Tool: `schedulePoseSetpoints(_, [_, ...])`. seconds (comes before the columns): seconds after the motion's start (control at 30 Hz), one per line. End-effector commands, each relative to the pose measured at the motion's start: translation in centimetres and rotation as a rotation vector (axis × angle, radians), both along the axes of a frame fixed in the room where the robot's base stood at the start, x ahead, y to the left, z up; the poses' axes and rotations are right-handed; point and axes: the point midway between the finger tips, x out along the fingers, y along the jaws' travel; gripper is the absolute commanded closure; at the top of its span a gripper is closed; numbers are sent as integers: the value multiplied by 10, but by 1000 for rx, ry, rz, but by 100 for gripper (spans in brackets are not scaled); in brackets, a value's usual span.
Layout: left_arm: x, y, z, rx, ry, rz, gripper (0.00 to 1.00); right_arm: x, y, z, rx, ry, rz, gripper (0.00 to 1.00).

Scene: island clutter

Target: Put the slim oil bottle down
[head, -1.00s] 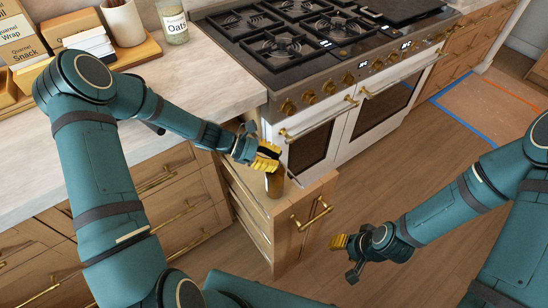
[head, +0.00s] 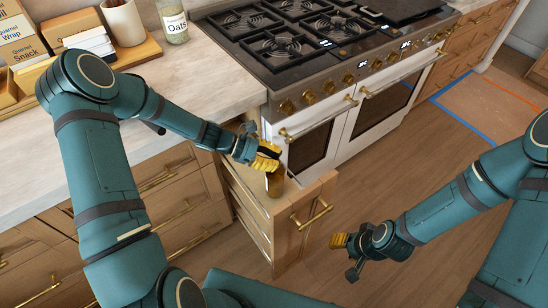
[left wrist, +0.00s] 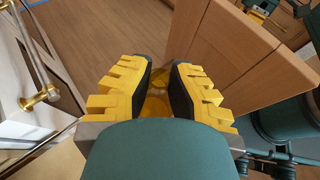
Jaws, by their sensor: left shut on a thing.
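The slim oil bottle (head: 275,184) is a brown-amber bottle, seen below my left gripper (head: 266,158) in the head view. My left gripper is shut on its upper part. The bottle is inside the open narrow pull-out cabinet (head: 290,228), near its front panel, and looks about upright. I cannot tell whether its base touches the shelf. In the left wrist view the amber bottle (left wrist: 156,105) shows between the two yellow-padded fingers (left wrist: 157,90); most of it is hidden. My right gripper (head: 345,256) is open and empty over the floor, right of the pull-out.
The white stove (head: 325,135) with brass knobs stands right behind the pull-out. The pale counter (head: 200,75) at left holds a wooden tray and an oats jar (head: 174,22). Wooden drawers (head: 165,180) lie below it.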

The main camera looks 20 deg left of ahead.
Motion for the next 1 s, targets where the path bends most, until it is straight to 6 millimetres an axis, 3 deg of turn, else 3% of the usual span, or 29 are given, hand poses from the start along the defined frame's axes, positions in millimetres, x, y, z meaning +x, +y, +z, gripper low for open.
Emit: schedulePoseSetpoints(1.0, [0,0,-9,-1,-1,0,100,0,0,-6,0,0,0,53])
